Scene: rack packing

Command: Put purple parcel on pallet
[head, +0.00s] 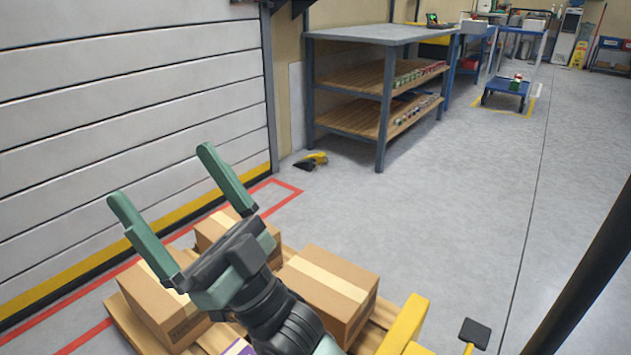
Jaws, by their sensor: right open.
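The wooden pallet (122,322) is at the bottom of the head view, inside a red floor outline. A small purple patch (238,347), likely the purple parcel, shows at the bottom edge beside my wrist. Most of it is hidden by my arm and the frame edge, and I cannot tell if it rests on the pallet. My right gripper (160,175) is open above the pallet, its two green fingers wide apart with nothing between them. My left gripper is not in view.
Cardboard boxes (335,272) stand on the pallet around my right arm. A shutter door (130,100) is at left, and a workbench (380,34) stands behind.

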